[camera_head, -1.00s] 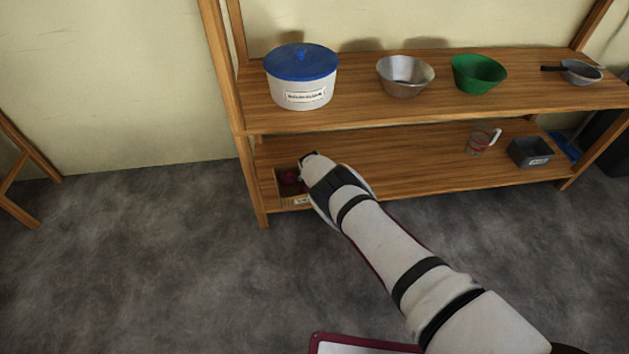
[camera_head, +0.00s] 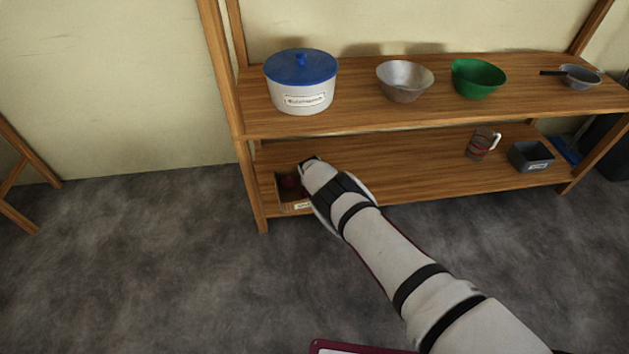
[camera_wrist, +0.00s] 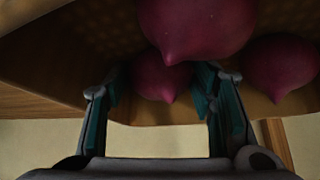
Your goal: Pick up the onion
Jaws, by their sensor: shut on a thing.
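Several purple-red onions lie in a small cardboard box (camera_head: 304,207) on the lower shelf at its left end. One onion (camera_head: 290,181) shows dark in the box in the head view. My gripper (camera_head: 309,162) is down at the right side of the box, its fingers mostly hidden there. In the wrist view, my gripper (camera_wrist: 160,80) has its two teal-padded fingers on either side of a middle onion (camera_wrist: 158,84), and is shut on it. A larger-looking onion (camera_wrist: 200,25) overlaps it from above, and another onion (camera_wrist: 281,68) lies to the right.
The upper shelf (camera_head: 360,112) is close above my gripper. It carries a blue-lidded pot (camera_head: 302,84), a metal bowl (camera_head: 405,82), a green bowl (camera_head: 478,79) and a pan (camera_head: 580,77). A measuring cup (camera_head: 481,145) and grey bin (camera_head: 531,156) stand right on the lower shelf.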

